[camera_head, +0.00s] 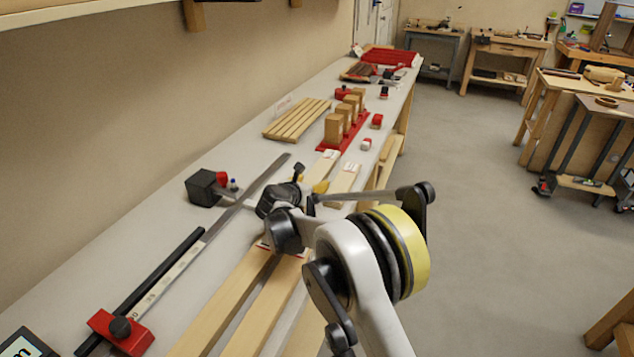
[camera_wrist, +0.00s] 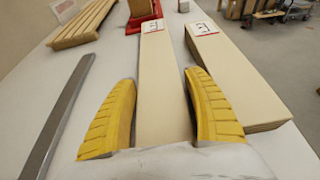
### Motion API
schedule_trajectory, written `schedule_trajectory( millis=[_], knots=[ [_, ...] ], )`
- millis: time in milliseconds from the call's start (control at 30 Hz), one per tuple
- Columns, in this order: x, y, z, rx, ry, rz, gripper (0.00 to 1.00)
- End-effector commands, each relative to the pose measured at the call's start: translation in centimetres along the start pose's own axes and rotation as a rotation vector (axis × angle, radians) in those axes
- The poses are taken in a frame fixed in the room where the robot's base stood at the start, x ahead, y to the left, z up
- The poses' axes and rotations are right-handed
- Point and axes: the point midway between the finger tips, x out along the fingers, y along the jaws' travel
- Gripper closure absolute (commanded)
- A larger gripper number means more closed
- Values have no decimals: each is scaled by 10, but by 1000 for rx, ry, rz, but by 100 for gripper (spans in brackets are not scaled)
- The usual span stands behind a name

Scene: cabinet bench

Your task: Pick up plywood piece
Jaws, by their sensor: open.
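Pale wooden strips lie on the bench, and I cannot tell which one is the plywood piece. In the wrist view a narrow strip (camera_wrist: 164,95) with a white and red label at its far end runs between my gripper's yellow fingers (camera_wrist: 161,90). A wider, thicker strip (camera_wrist: 232,82) lies to its right. My gripper is open, one finger each side of the narrow strip, and I cannot tell if they touch it. In the head view my gripper (camera_head: 309,187) is mostly hidden by my arm.
A steel ruler (camera_head: 262,186) and a red and black clamp-like tool (camera_head: 122,332) lie left of the strips. A black block (camera_head: 202,187) stands by the wall. Beyond are a slatted wooden rack (camera_head: 297,118) and wooden blocks on a red base (camera_head: 343,135). Open floor lies right.

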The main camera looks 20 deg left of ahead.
Motion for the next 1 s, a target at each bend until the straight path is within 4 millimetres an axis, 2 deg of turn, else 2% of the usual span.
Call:
schedule_trajectory(
  millis=[200, 267, 300, 367, 400, 733, 867, 1000],
  knots=[
    [1, 0, 1, 0, 0, 0, 40],
    [1, 0, 1, 0, 0, 1, 57],
    [1, 0, 1, 0, 0, 1, 69],
    [0, 0, 1, 0, 0, 1, 87],
    [0, 0, 1, 0, 0, 1, 93],
    [-2, 0, 6, -1, -1, 1, 93],
    [-10, 0, 25, -1, -1, 1, 93],
    [-22, 0, 55, -1, -1, 1, 93]
  ],
)
